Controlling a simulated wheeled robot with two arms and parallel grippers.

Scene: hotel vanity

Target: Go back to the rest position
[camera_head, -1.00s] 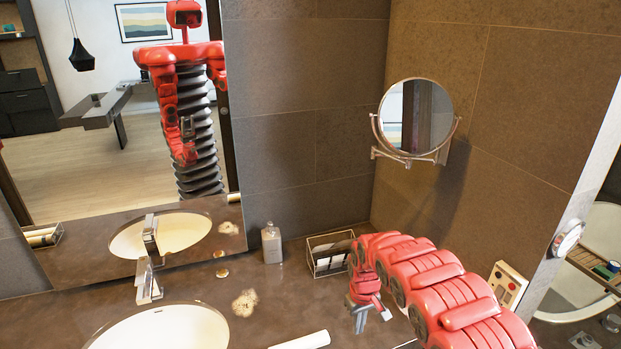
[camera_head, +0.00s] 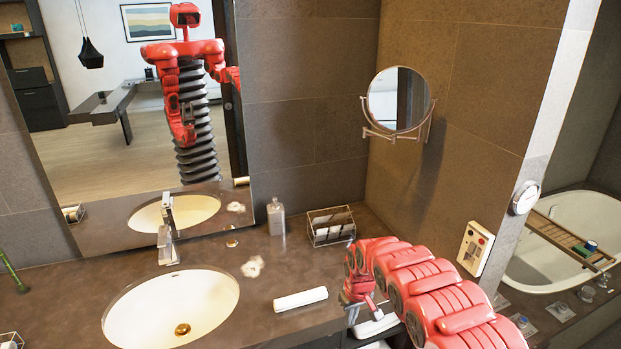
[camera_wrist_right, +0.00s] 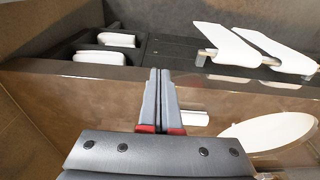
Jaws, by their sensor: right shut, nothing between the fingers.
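My right arm, red and segmented, comes in from the lower right in the head view. Its gripper (camera_head: 371,305) hangs low by the counter's front right edge, right of a white bar-shaped item (camera_head: 301,298), and its fingers are partly hidden there. In the right wrist view the two grey fingers (camera_wrist_right: 161,74) lie together, shut with nothing between them. My left gripper is not directly in view; the wall mirror (camera_head: 140,110) shows only my small reflection.
The brown counter (camera_head: 235,305) holds a basin (camera_head: 180,305) with a faucet (camera_head: 167,243), a bottle (camera_head: 276,217) and a wire basket (camera_head: 331,227). A round mirror (camera_head: 398,98) juts from the wall. A wall panel (camera_head: 474,248) stands near my right arm. A bathtub (camera_head: 560,240) is at right.

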